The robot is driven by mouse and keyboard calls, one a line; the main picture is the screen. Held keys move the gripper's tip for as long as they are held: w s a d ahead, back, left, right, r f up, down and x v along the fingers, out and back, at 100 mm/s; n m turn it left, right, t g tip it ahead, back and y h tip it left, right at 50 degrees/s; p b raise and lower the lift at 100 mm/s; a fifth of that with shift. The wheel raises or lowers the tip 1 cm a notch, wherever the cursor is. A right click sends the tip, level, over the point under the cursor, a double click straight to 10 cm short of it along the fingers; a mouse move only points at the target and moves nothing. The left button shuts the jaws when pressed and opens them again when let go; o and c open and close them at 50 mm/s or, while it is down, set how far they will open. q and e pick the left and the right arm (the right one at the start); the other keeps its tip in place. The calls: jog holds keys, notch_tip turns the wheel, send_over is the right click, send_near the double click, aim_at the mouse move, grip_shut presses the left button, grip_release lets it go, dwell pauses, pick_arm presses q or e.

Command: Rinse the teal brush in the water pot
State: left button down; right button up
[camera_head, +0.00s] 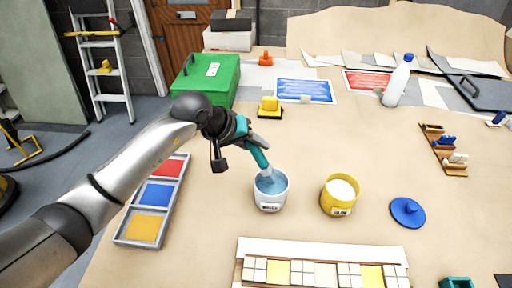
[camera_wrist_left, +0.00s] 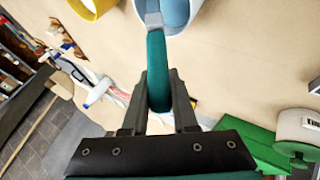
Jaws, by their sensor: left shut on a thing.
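The teal brush (camera_head: 259,158) is held by my left gripper (camera_head: 250,142), handle up and slanting, its grey collar at the mouth of the water pot (camera_head: 269,201). The pot is pale blue-white with blue water inside. The bristle end is low in the pot's opening; I cannot tell how deep it is. In the left wrist view the brush (camera_wrist_left: 157,60) sits between the two fingers of my left gripper (camera_wrist_left: 159,92), and its far end overlaps the water pot (camera_wrist_left: 142,10). My right gripper is not in view.
A yellow pot (camera_head: 338,204) with white contents stands right of the water pot, and a blue lid (camera_head: 407,211) lies beyond it. A paint tray (camera_head: 122,238) is at left. A tiled panel (camera_head: 325,250) lies in front. A green box (camera_head: 193,80) stands behind.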

pick_arm(q)
jog(key=shift+r+p, duration=0.7)
jog(key=shift+r, duration=1.4)
